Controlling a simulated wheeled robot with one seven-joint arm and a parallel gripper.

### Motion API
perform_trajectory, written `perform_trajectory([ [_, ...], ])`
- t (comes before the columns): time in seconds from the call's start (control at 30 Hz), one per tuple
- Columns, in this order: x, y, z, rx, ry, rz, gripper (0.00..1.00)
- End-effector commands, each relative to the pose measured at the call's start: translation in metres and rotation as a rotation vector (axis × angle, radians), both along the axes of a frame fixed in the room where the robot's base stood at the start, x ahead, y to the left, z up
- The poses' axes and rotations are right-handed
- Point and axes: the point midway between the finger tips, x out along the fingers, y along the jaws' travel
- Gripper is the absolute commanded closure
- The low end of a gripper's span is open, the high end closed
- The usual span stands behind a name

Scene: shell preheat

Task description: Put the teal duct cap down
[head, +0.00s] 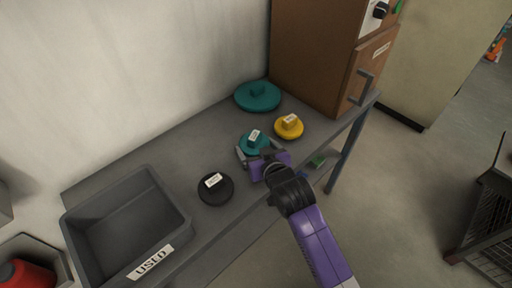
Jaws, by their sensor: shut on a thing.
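The teal duct cap (248,148) is a small round disc with a raised teal block and a white label. It shows over the grey bench top, between a black cap and a yellow cap. My gripper (257,151) reaches in from the lower right and is shut on the teal cap. The near side of the cap is partly hidden by the fingers. I cannot tell whether its underside touches the bench.
On the bench (130,168) are a black cap (222,194), a yellow cap (292,131) close by on the right, and a larger teal lid (258,97) behind. A grey bin marked USED (180,238) stands at left, a brown cabinet (310,55) at back right.

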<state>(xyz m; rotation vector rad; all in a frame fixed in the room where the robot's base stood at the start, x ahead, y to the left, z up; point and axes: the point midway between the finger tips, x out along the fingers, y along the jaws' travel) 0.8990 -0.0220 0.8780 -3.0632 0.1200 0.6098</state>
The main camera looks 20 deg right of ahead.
Motion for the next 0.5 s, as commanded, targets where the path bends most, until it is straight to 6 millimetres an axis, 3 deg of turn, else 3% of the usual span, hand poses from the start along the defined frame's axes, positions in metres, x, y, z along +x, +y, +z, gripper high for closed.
perform_trajectory([
  [0.07, 0.0003, 0.0001, -0.0025, 0.000, -0.001, 0.000, 0.66],
  [0.1, 0.0000, 0.0000, -0.0028, 0.000, 0.000, 0.000, 0.12],
  [0.17, 0.0001, 0.0001, -0.0024, 0.000, 0.000, 0.000, 0.01],
  [0.5, -0.0018, 0.0001, 0.0020, 0.000, 0.000, 0.000, 0.00],
])
